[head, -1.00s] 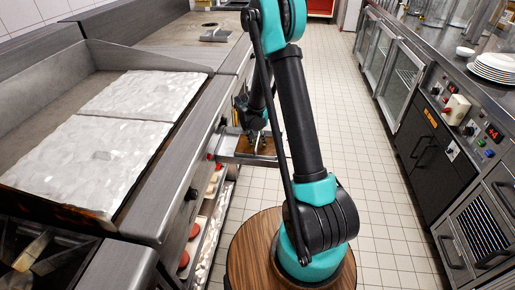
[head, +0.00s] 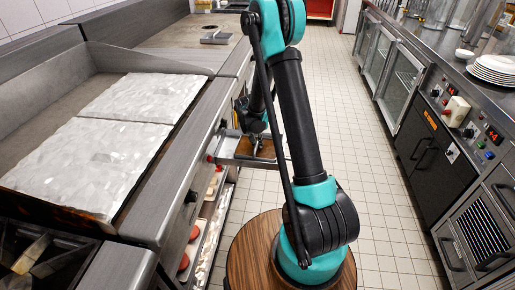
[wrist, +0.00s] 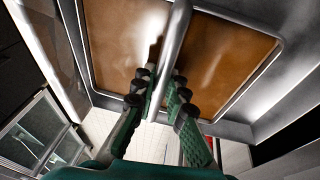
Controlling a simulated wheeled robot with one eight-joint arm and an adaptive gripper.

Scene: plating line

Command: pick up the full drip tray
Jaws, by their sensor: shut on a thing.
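The drip tray (head: 240,159) is a shallow metal tray sticking out from the front of the griddle unit in the head view. Brown liquid fills it, and a metal bar crosses over its top. In the wrist view the tray (wrist: 86,62) fills the upper part of the picture, with the brown liquid on both sides of the bar (wrist: 181,22). My gripper (wrist: 160,78) is shut on this bar, its two green-padded fingers on either side. In the head view my arm partly hides the gripper and tray.
The griddle (head: 140,105) with two pale plates on top stands on the left. A shelf with red-topped items (head: 193,232) lies below. A counter with stacked plates (head: 494,68) and ovens lines the right. The tiled aisle (head: 380,190) between is clear.

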